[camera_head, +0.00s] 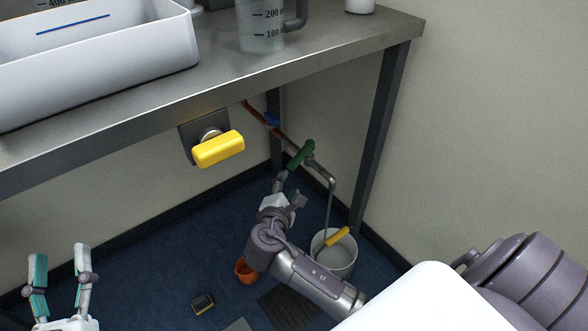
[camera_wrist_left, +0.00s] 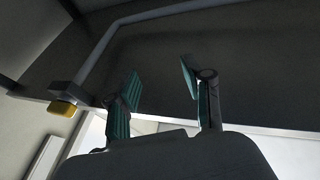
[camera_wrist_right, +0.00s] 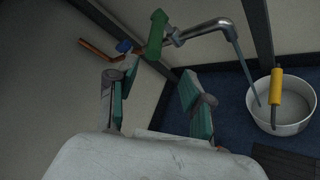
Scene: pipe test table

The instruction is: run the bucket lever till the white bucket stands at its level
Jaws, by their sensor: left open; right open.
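The white bucket (camera_head: 345,262) stands on the floor under the table's right end; it also shows in the right wrist view (camera_wrist_right: 292,122). A yellow grip (camera_wrist_right: 276,85) lies across its rim. A bent metal pipe (camera_wrist_right: 205,27) hangs over it, with a thin grey line running down into the bucket. A green lever handle (camera_wrist_right: 155,34) sits on that pipe, and shows in the head view (camera_head: 301,153). My right gripper (camera_wrist_right: 152,82) is open and empty, just below and apart from the green handle. My left gripper (camera_head: 60,252) is open and empty at lower left. The bucket's level is unclear.
A yellow lever (camera_head: 218,149) sticks out from the table front. A white tray (camera_head: 120,55) and a measuring jug (camera_head: 262,35) stand on the metal table (camera_head: 330,38). An orange cup (camera_head: 246,272) and a small dark box (camera_head: 203,303) are on the blue floor.

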